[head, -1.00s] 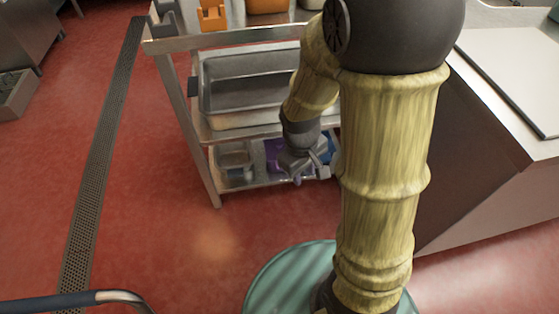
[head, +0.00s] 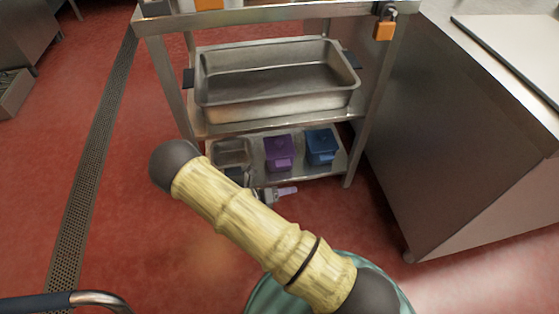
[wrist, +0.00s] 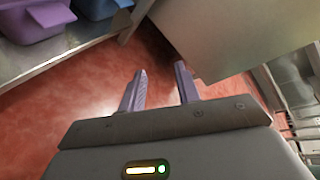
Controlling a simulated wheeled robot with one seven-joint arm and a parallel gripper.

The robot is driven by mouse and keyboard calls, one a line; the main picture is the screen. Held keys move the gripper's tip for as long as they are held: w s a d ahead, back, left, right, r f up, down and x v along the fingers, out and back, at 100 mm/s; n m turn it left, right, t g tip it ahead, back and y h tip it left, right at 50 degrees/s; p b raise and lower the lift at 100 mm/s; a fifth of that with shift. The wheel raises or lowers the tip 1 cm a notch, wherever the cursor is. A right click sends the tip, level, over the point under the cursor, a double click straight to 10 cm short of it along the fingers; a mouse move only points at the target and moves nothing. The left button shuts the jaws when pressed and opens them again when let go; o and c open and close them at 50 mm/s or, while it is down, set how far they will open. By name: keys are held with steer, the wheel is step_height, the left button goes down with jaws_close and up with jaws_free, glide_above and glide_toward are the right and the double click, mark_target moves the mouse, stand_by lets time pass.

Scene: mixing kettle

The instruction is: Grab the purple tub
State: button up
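The purple tub (head: 279,155) stands on the cart's lower shelf (head: 310,175), between a metal pan and a blue tub (head: 321,147). In the wrist view the purple tub (wrist: 30,24) shows at the top left, partly cut off by the frame edge. My gripper (head: 290,191) is low at the shelf's front edge, a little in front of the tub and apart from it, its fingers pointing right in the head view. In the wrist view my gripper (wrist: 160,88) has its two fingers spread, with only red floor between them.
A deep steel pan (head: 275,85) fills the shelf above, limiting height over the tubs. A small metal pan (head: 232,152) sits left of the purple tub. A cart leg and a steel cabinet (head: 465,130) stand at the right.

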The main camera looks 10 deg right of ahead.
steer(key=w+a+f+n+t+y+b, duration=0.1)
steer(key=w+a+f+n+t, duration=0.1)
steer(key=f+n+t, duration=0.3)
steer(key=w+a+f+n+t+y+b, duration=0.1)
steer(key=a+f+n+t, duration=0.4)
steer(key=n, duration=0.4)
steer(key=shift+w+f, duration=0.35)
steer(key=shift+f, duration=0.1)
steer(key=b, duration=0.3)
glide_toward(285, 166)
steer(key=w+d+f, duration=0.1)
steer(key=w+d, duration=0.2)
steer(key=shift+w+d, duration=0.15)
steer(key=shift+w, duration=0.2)
steer(key=x, duration=0.2)
steer(key=b+x, duration=0.1)
steer(key=x, duration=0.2)
steer(key=shift+w+r, duration=0.1)
steer(key=shift+r, duration=0.15)
